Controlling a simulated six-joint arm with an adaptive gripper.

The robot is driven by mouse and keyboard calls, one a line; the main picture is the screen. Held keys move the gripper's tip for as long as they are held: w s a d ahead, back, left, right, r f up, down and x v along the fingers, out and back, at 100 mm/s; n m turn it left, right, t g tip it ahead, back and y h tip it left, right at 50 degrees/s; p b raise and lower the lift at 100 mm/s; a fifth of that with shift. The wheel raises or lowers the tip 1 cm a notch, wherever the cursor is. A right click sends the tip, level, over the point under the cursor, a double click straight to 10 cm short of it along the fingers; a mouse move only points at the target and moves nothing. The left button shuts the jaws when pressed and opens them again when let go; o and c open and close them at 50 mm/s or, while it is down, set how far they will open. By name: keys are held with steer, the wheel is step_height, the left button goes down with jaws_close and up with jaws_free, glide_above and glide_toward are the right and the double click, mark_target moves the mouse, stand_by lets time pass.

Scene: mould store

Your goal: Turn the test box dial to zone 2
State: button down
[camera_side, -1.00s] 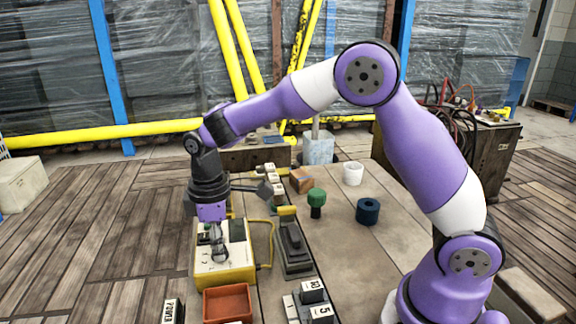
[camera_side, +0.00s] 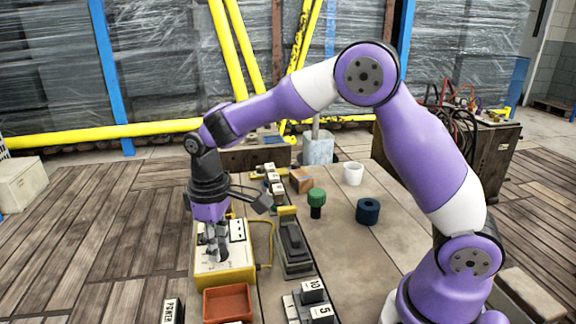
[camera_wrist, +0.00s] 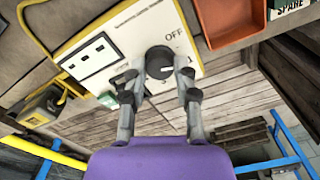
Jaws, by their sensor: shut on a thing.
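The yellow test box (camera_side: 236,277) with a pale top panel stands on the table, below my gripper (camera_side: 217,257). In the wrist view the box's white panel (camera_wrist: 112,35) carries the dark round dial (camera_wrist: 159,62). The word OFF is printed beside the dial; other zone marks are small or partly covered by my fingers. My gripper (camera_wrist: 158,80) points down at the panel, its two fingers on either side of the dial and shut on it. I cannot tell clearly which mark the dial points to.
An orange-red tray (camera_side: 227,304) stands just in front of the box. A yellow cable (camera_side: 272,245) loops from its right side to a dark grey unit (camera_side: 293,250). A green-topped knob (camera_side: 316,198), a blue ring (camera_side: 368,211) and a white cup (camera_side: 353,173) stand farther right.

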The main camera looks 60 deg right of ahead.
steer(key=m, duration=0.5)
steer(key=shift+f+m, duration=0.1)
steer(key=shift+m, duration=0.2)
steer(key=m, duration=0.5)
stand_by(0.4)
steer(key=c, duration=0.6)
jaws_free()
steer(key=shift+r, duration=0.2)
step_height(320, 180, up, 12)
